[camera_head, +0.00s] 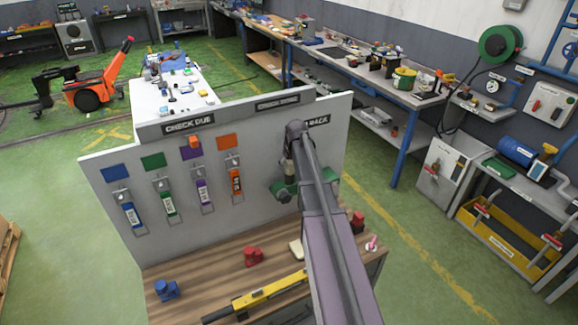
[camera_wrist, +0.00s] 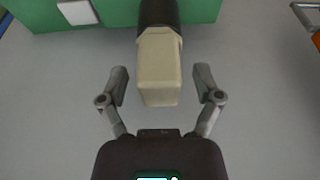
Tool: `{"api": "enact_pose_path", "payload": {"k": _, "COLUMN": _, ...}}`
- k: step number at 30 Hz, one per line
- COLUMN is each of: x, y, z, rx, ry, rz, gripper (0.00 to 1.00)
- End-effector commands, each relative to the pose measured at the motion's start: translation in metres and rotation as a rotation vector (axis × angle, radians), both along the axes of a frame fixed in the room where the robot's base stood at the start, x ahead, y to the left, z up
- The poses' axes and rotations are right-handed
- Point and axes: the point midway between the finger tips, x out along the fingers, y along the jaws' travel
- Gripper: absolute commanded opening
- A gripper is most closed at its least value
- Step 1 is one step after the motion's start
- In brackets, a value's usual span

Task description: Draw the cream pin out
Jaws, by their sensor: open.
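The cream pin (camera_wrist: 158,65) shows in the wrist view as a blunt square-ended block. Its far end sits in a dark collar (camera_wrist: 158,12) on a green body (camera_wrist: 100,12). My gripper (camera_wrist: 160,80) is open, with one finger on each side of the pin's near end and a gap on both sides. In the head view my arm hides the pin and most of my gripper. Parts of a green piece (camera_head: 283,190) show beside my arm at the board (camera_head: 250,180).
Colored tags hang at left on the board, including a blue tag (camera_head: 131,215) and an orange tag (camera_head: 236,183). On the wooden bench (camera_head: 205,275) are a blue piece (camera_head: 166,290), a red piece (camera_head: 252,256), a cream piece (camera_head: 296,248) and a yellow tool (camera_head: 265,293).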

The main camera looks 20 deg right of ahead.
Motion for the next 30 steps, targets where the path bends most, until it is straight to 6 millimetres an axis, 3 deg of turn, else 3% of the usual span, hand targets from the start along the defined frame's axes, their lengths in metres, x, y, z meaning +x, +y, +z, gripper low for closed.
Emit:
{"api": "enact_pose_path", "payload": {"k": 14, "x": 0.0015, "y": 0.0002, "z": -0.0041, "rx": 0.000, "ry": 0.000, "rz": 0.000, "gripper": 0.83}}
{"api": "enact_pose_path", "payload": {"k": 21, "x": 0.0014, "y": 0.0003, "z": -0.0042, "rx": 0.000, "ry": 0.000, "rz": 0.001, "gripper": 0.14}}
{"api": "enact_pose_path", "payload": {"k": 23, "x": 0.0014, "y": 0.0004, "z": -0.0043, "rx": 0.000, "ry": 0.000, "rz": 0.001, "gripper": 0.00}}
{"api": "enact_pose_path", "payload": {"k": 25, "x": 0.0015, "y": 0.0004, "z": -0.0042, "rx": 0.000, "ry": 0.000, "rz": 0.001, "gripper": 0.00}}
{"api": "enact_pose_path", "payload": {"k": 26, "x": 0.0015, "y": 0.0004, "z": -0.0042, "rx": 0.000, "ry": 0.000, "rz": 0.001, "gripper": 0.36}}
{"api": "enact_pose_path", "payload": {"k": 30, "x": 0.0015, "y": 0.0004, "z": -0.0042, "rx": 0.000, "ry": 0.000, "rz": 0.001, "gripper": 0.00}}
